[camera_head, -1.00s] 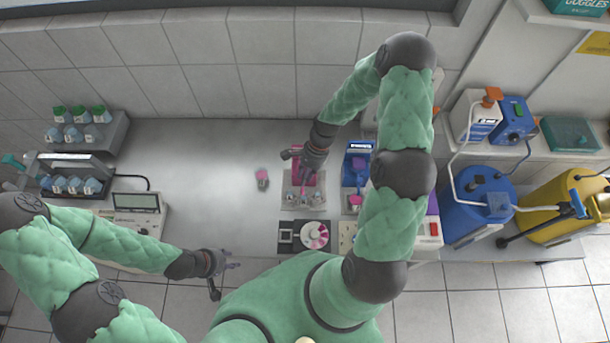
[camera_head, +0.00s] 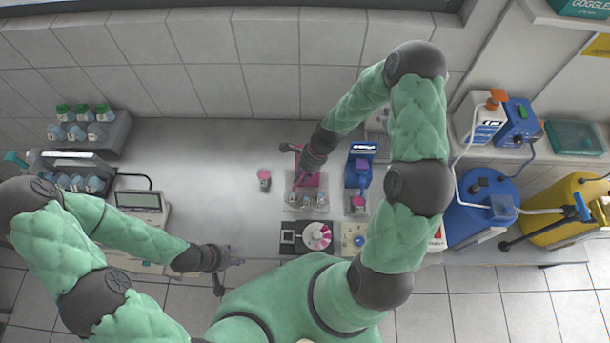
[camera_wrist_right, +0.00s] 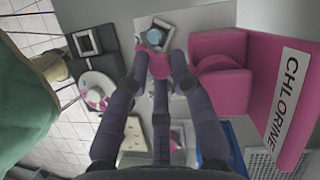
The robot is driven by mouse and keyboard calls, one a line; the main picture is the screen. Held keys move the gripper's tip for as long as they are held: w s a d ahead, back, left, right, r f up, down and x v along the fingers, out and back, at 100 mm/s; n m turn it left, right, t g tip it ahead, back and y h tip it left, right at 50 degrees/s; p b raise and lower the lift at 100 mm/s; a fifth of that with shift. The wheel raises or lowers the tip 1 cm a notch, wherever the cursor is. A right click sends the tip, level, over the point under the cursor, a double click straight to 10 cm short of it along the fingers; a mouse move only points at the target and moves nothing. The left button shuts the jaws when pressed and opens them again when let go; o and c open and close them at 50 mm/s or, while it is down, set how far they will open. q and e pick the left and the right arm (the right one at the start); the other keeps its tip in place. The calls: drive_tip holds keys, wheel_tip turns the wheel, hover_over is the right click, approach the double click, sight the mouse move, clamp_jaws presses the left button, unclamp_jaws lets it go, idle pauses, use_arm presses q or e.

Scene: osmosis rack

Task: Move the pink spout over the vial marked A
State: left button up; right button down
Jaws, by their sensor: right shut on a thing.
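The pink dispenser (camera_head: 307,181) stands at the bench's middle; in the right wrist view its body (camera_wrist_right: 222,75) carries a CHLORINE label. My right gripper (camera_head: 298,183) is in front of it, low over the vial tray (camera_head: 291,207). In the right wrist view my right gripper (camera_wrist_right: 157,66) is shut on the pink spout (camera_wrist_right: 155,67). Several small vials (camera_head: 320,198) stand in the tray; one vial (camera_wrist_right: 153,38) shows just past the fingertips. Fingers hide others, and I cannot read the vial letters. My left gripper (camera_head: 232,256) is open and empty near the bench's front edge.
A pink-capped vial (camera_head: 264,180) stands alone left of the tray. A blue dispenser (camera_head: 359,172) is close on the right, with a pink-capped vial (camera_head: 358,203) before it. A dial device (camera_head: 306,237) lies in front. The bench left of the tray is mostly clear.

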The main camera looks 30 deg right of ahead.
drive_tip(key=shift+w+a+m+t, duration=0.2)
drive_tip(key=shift+a+m+t, duration=0.1)
drive_tip(key=shift+m, duration=0.4)
drive_tip(key=c, duration=1.1)
unclamp_jaws()
drive_tip(key=shift+w, duration=0.1)
drive_tip(key=shift+c, duration=0.2)
drive_tip(key=shift+w+a, duration=0.1)
drive_tip(key=shift+d+r, duration=0.3)
drive_tip(key=shift+r, duration=0.05)
drive_tip(key=v, duration=1.1)
drive_tip(key=shift+a, duration=0.15)
drive_tip(key=shift+r, duration=0.1)
